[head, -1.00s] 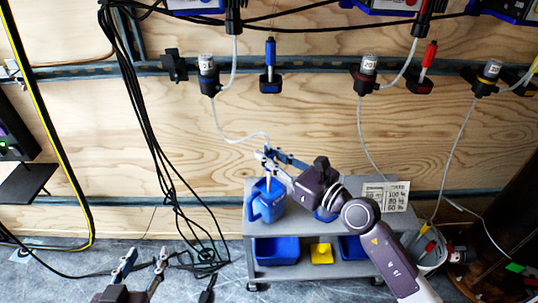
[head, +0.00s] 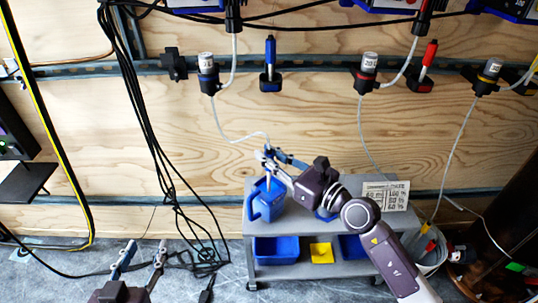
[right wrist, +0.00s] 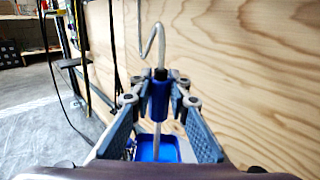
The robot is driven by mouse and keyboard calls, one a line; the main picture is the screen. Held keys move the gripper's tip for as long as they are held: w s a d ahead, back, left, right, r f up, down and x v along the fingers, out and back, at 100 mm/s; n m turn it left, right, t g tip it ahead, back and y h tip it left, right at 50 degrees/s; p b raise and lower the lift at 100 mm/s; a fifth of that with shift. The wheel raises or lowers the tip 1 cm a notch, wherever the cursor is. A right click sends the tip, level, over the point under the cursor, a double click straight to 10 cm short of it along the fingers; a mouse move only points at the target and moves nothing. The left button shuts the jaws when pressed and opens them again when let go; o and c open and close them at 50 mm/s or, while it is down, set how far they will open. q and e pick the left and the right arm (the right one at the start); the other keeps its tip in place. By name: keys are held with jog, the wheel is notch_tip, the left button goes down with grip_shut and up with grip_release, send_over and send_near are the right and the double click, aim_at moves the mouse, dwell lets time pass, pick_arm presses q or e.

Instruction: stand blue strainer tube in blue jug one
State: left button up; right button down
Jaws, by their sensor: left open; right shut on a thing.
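The blue strainer tube (right wrist: 158,98) is upright between the fingers of my right gripper (right wrist: 160,95), which is shut on it. A pale hose rises from its top and a thin pale rod runs down from it. The blue jug (head: 266,203) stands on the cart's top at the left, directly below the right gripper (head: 272,164). In the right wrist view, the rod's lower part overlaps the open jug (right wrist: 157,148); how deep it reaches is hard to tell. My left gripper (head: 140,262) is open and empty, low at the left, away from the cart.
The grey cart (head: 305,237) carries blue bins (head: 276,250) and a yellow one (head: 321,252) below. Another blue container (head: 325,214) is mostly hidden behind my right arm. A printed sign (head: 386,195) stands at the right. Black cables (head: 160,165) hang at the left.

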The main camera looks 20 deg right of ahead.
jog(key=c, duration=1.8)
grip_release()
jog(key=shift+o, duration=0.2)
jog(key=shift+s+d+f, duration=0.1)
jog(key=shift+s, duration=0.05)
jog(key=v, duration=1.1)
jog(key=shift+s+d, duration=0.15)
jog(key=shift+s, duration=0.15)
